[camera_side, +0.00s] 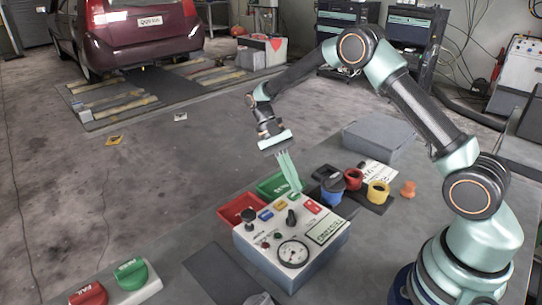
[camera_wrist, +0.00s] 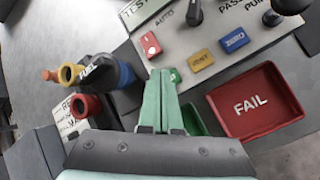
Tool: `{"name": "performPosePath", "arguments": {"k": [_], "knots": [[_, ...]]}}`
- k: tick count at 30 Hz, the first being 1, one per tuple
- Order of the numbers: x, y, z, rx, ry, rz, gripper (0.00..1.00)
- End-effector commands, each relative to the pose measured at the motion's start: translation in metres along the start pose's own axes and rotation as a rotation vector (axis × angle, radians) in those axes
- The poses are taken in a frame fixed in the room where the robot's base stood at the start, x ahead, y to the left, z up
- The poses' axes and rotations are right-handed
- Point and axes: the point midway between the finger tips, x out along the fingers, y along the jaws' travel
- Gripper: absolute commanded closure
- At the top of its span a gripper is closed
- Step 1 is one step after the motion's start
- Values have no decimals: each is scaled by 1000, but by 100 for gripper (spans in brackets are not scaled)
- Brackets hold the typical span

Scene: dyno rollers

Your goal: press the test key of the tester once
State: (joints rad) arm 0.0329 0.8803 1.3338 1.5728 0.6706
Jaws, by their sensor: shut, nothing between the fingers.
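The tester (camera_side: 270,250) is a light-topped grey box with a dial gauge, knobs and coloured keys. The yellow key (camera_side: 279,207) sits between the blue key (camera_side: 265,215) and the red key (camera_side: 312,207). In the wrist view the yellow key (camera_wrist: 201,60) has lettering that looks like TEST; the blue key (camera_wrist: 234,41) reads ZERO. The red key (camera_wrist: 151,45) is left of the yellow one. My gripper (camera_side: 297,190) is shut and empty, its green fingers pointing down near the tester's back edge. In the wrist view the fingertips (camera_wrist: 161,72) appear just below the red key, apart from the yellow key.
A red FAIL tray (camera_wrist: 282,123) and a green tray (camera_side: 270,187) lie behind the tester. A grey block (camera_side: 380,143) is farther back.

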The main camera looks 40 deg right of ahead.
Motion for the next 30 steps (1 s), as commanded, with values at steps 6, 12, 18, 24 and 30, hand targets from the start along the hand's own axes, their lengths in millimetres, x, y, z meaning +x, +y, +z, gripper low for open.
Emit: {"name": "performPosePath", "arguments": {"k": [6, 12, 18, 24, 30], "knots": [[-6, 3, 3, 0, 0, 0, 100], [-5, 3, 3, 0, 0, 0, 100], [-15, 7, 8, 0, 1, -1, 100], [-30, 14, 17, 0, 1, -1, 100], [-42, 20, 25, 0, 2, -1, 100]]}}
